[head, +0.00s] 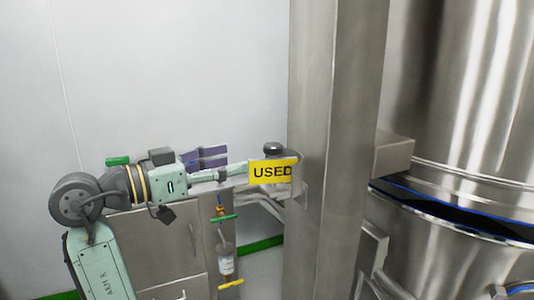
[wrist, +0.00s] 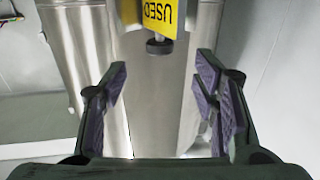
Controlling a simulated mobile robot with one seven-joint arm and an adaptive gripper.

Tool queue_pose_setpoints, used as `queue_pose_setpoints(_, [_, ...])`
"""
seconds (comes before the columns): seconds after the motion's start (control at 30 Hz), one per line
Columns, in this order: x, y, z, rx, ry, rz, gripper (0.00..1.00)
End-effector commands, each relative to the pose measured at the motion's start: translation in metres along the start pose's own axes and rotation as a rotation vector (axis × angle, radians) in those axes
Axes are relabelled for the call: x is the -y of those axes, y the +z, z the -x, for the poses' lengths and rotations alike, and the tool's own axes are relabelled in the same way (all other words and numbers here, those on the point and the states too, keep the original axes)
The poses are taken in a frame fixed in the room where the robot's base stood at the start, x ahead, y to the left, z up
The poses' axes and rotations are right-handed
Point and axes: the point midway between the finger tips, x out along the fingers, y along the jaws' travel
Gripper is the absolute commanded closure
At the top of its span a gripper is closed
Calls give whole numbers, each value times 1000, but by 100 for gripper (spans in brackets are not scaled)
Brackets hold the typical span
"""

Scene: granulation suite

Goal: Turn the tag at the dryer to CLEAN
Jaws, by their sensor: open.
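A yellow tag reading USED (head: 265,172) hangs at the steel column by the dryer (head: 470,110), with a dark round knob (head: 272,149) above it. In the wrist view the tag (wrist: 158,14) is at the top edge, its lettering turned and partly cut off, with the knob (wrist: 159,46) just below it. My gripper (head: 222,157) is open, its purple fingers left of the tag and apart from it. In the wrist view the gripper (wrist: 161,85) has nothing between its fingers; the knob lies beyond the gap. The tag's other face is hidden.
The steel column (head: 335,120) stands right behind the tag. A steel cabinet (head: 160,245) is below my arm. A small bottle (head: 226,262) hangs beside it under a green-handled valve (head: 222,218). The white wall behind is bare.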

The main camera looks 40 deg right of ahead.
Motion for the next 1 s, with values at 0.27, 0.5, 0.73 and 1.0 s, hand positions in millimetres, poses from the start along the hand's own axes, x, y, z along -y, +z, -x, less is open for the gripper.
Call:
queue_pose_setpoints(0.27, [-1, -2, -53, 3, 3, 3, 45])
queue_pose_setpoints(0.5, [0, -1, -88, 3, 1, 3, 45])
queue_pose_setpoints(0.73, [0, 0, -98, 2, -1, 1, 45])
queue_pose_setpoints(1.0, [0, 1, -98, 3, -1, 1, 50])
